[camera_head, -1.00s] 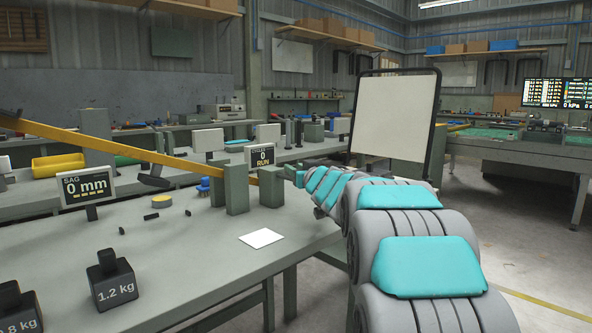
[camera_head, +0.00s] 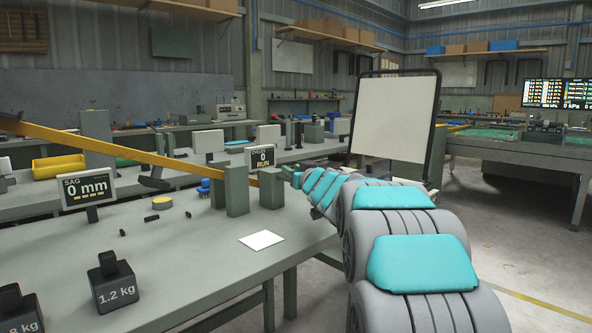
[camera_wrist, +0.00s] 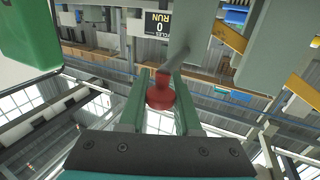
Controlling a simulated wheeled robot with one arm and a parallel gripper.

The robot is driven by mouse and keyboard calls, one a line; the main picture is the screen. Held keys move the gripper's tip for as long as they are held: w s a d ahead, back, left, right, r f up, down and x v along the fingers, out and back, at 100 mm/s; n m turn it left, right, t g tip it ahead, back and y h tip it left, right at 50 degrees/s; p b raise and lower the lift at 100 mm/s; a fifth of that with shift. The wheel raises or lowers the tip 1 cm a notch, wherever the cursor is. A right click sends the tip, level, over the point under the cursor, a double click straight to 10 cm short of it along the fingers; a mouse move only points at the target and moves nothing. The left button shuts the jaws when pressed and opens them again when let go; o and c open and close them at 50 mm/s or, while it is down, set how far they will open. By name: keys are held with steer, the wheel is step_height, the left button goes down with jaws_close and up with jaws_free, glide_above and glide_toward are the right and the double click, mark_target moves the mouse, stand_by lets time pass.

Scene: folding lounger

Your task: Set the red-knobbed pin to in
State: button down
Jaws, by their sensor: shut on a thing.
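The red-knobbed pin (camera_wrist: 160,94) shows in the wrist view, its red knob between the two fingers of my gripper (camera_wrist: 164,100). A short grey shaft runs from the knob to a grey-green post (camera_wrist: 192,38). In the head view my gripper (camera_head: 293,178) is at the right side of the right post (camera_head: 271,188), and the knob cannot be made out there. My gripper is shut on the knob. How deep the pin sits in the post is hidden.
A yellow beam (camera_head: 130,146) runs left from the posts. A sign reading 0 RUN (camera_head: 262,157) stands behind them, and a 0 mm sag display (camera_head: 87,188) is to the left. A 1.2 kg weight (camera_head: 114,283) and a white card (camera_head: 261,240) lie on the bench (camera_head: 190,250).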

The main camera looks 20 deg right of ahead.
steer(key=shift+w+a+p, duration=0.25)
steer(key=shift+w, duration=0.4)
steer(key=shift+w+a+p, duration=0.25)
steer(key=shift+w+p, duration=0.05)
steer(key=shift+w, duration=0.4)
steer(key=shift+w+a+p, duration=0.25)
steer(key=shift+w, duration=0.4)
steer(key=c, duration=0.6)
jaws_free()
steer(key=shift+w, duration=0.1)
steer(key=s, duration=0.8)
steer(key=shift+a+b, duration=0.2)
steer(key=shift+b, duration=0.2)
